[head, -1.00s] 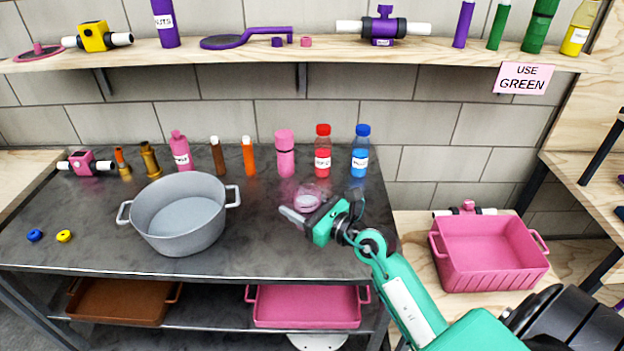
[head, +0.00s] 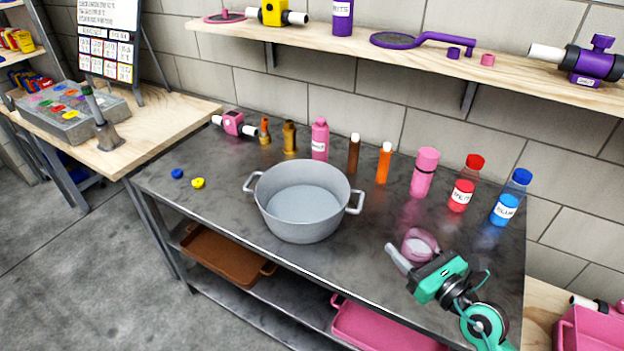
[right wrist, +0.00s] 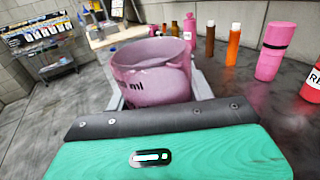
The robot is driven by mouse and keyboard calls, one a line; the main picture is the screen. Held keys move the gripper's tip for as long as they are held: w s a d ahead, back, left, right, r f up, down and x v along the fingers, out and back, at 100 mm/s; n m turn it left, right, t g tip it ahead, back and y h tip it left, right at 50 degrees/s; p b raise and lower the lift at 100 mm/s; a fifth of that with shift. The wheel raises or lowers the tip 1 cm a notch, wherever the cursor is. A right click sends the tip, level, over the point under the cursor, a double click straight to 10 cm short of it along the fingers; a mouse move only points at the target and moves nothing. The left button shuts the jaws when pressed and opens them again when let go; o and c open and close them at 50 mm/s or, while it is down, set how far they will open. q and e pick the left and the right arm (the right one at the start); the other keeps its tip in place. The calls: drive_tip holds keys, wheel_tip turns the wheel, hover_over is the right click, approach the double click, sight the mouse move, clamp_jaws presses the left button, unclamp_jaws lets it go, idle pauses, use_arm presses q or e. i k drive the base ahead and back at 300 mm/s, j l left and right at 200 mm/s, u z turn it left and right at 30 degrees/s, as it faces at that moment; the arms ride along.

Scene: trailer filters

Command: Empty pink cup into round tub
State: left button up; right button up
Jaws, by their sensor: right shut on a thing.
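The pink cup (head: 420,243) is translucent, with dark markings on its side that show in the right wrist view (right wrist: 155,75). My right gripper (head: 405,262) is shut on the cup, which looks upright at the right part of the dark table. Whether the cup touches the table is hard to tell, and its contents are not clear. The round tub (head: 300,205) is a grey pot with two side handles, left of the cup. Its visible inside looks empty. My left gripper is in none of the views.
Behind the tub stand a pink bottle (head: 319,140), a brown tube (head: 353,153), an orange tube (head: 384,163) and a pink cylinder (head: 424,173). Red (head: 465,184) and blue (head: 512,197) bottles stand at the right. The tabletop between tub and cup is clear.

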sight(299, 201)
drive_tip(key=i+l+u, duration=0.4)
drive_tip(key=k+j+u, duration=0.1)
drive_tip(key=u, duration=0.7)
